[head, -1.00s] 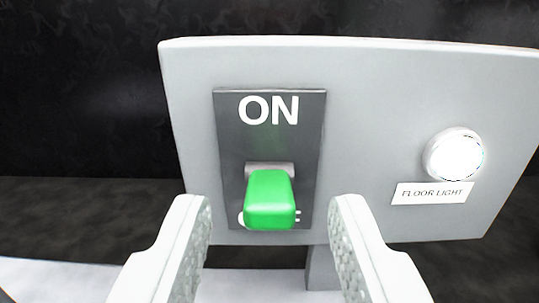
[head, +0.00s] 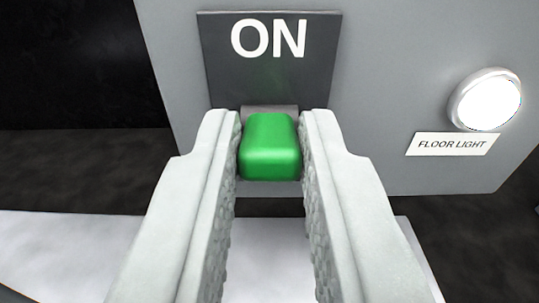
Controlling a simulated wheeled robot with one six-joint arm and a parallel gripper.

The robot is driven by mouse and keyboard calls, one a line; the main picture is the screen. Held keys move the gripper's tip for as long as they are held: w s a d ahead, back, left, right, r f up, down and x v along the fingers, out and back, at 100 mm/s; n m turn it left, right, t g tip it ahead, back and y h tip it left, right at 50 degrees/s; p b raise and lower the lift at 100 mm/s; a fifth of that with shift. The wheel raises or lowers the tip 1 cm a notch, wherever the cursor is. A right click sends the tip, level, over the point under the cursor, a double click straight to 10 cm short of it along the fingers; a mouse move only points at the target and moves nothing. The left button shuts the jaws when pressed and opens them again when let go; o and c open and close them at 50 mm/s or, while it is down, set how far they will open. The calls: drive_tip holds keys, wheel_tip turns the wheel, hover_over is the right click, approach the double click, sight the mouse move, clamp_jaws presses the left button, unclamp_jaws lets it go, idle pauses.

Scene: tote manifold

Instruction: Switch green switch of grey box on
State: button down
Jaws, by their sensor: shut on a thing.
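The grey box (head: 380,60) fills the upper right of the head view. On its front is a dark plate (head: 220,60) with "ON" in white at the top; the plate's lower part is hidden by the switch and my fingers. The green switch (head: 270,147) sticks out low on the plate, below the "ON" mark. My gripper (head: 271,150) is shut on the green switch, with one pale finger on its left side and one on its right.
A round lit white lamp (head: 486,99) sits on the box at the right, above a label (head: 452,144) reading "FLOOR LIGHT". A white surface (head: 80,255) lies below the box. The background at left is dark.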

drive_tip(key=shift+w+r+g, duration=0.25)
drive_tip(key=shift+r+g, duration=0.3)
drive_tip(key=shift+g, duration=0.65)
drive_tip(key=c, duration=1.3)
unclamp_jaws()
drive_tip(key=v, duration=1.7)
drive_tip(key=shift+s+r, duration=0.1)
drive_tip(key=shift+s, duration=0.1)
drive_tip(key=shift+s, duration=0.1)
